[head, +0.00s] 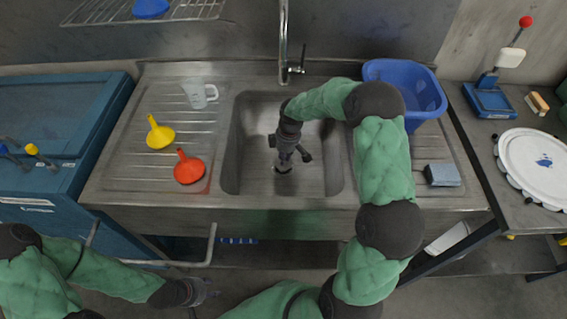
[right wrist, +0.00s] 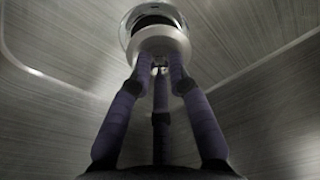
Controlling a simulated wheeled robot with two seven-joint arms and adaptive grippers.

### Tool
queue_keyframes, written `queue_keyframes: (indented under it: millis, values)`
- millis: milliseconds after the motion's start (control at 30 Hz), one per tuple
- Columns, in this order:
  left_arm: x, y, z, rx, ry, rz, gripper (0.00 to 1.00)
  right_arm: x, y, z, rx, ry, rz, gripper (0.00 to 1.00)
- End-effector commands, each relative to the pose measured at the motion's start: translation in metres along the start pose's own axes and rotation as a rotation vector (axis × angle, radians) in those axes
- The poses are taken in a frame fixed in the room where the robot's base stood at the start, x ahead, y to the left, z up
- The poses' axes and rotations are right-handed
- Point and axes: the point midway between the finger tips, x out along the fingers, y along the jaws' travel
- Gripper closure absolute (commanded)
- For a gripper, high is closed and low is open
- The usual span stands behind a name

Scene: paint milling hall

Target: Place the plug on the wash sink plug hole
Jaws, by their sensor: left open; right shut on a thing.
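The wash sink (head: 325,178) is a steel basin in the middle of the counter in the head view. My right gripper (head: 288,162) reaches down into it. In the right wrist view my right gripper (right wrist: 160,68) is shut on the plug (right wrist: 162,42), which has a pale body and a dark band at its far end. The plug is in line with the shiny metal ring of the plug hole (right wrist: 127,30) and covers most of it. I cannot tell whether it is seated or just above. My left gripper (head: 203,292) is open and empty in front of the counter.
A yellow funnel (head: 159,136), a red funnel (head: 189,170) and a clear jug (head: 196,95) stand on the left drainboard. A blue tub (head: 420,90) and a grey-blue sponge (head: 442,175) are on the right. The tap (head: 284,45) rises behind the basin.

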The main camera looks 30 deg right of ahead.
Motion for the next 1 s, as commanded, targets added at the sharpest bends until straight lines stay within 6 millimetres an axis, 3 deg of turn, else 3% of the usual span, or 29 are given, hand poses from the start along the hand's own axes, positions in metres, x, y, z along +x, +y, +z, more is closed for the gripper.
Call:
queue_keyframes:
  millis: [300,733,767,833,1000]
  values:
    - [0.022,-0.008,-0.001,0.000,0.000,0.000,0.58,0.038,0.006,0.001,0.001,-0.001,-0.001,1.00]
    - [0.023,-0.008,-0.001,0.000,0.000,0.000,0.58,0.042,0.006,0.001,0.000,0.000,0.000,1.00]
    - [0.023,-0.008,-0.001,0.000,0.000,0.000,0.58,0.042,0.006,0.001,0.000,0.000,0.000,0.76]
    - [0.023,-0.008,-0.001,0.000,0.000,0.000,0.58,0.041,0.006,0.001,0.000,0.000,0.000,0.57]
    - [0.023,-0.008,-0.001,0.000,0.000,0.000,0.58,0.041,0.006,0.001,0.000,0.000,0.000,0.57]
